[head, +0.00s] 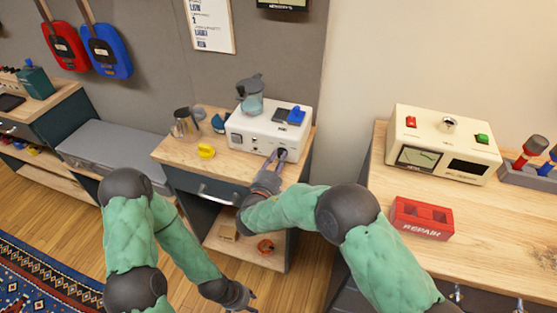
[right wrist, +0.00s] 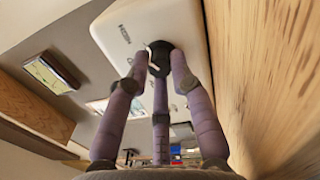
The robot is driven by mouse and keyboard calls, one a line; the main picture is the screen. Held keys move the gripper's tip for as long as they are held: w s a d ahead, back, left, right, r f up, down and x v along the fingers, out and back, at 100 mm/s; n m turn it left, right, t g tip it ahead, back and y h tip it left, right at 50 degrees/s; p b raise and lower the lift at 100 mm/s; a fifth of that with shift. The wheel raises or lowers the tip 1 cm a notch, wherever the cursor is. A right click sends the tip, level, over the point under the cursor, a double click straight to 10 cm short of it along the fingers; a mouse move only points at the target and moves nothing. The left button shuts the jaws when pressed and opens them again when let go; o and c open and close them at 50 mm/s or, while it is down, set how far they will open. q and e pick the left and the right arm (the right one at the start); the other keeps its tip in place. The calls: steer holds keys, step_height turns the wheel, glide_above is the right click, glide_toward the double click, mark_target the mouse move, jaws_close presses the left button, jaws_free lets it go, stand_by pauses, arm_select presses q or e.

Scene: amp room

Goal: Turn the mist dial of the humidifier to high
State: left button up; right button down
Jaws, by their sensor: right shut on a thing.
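The humidifier appears to be the white box (head: 257,133) on the small wooden cabinet in the head view. Its white front also shows in the right wrist view (right wrist: 122,32). A dark round dial (right wrist: 159,46) sits on that front. My right gripper (right wrist: 161,66) is shut on the dial, its fingers around it. In the head view the right gripper (head: 278,158) is at the box's front right and largely hides the dial. The dial's pointer and markings cannot be read. My left gripper (head: 245,298) hangs low before the cabinet, away from the box; its jaw opening is unclear.
A teal vessel (head: 251,97) and a blue item (head: 296,115) are on the box. A metal pitcher (head: 184,124) and yellow object (head: 206,151) stand left of it. At right, a workbench (head: 500,235) carries a cream meter (head: 447,125) and red REPAIR box (head: 421,218).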

steer(key=shift+f, duration=0.15)
stand_by(0.3)
steer(key=c, duration=1.1)
jaws_free()
steer(key=v, duration=1.2)
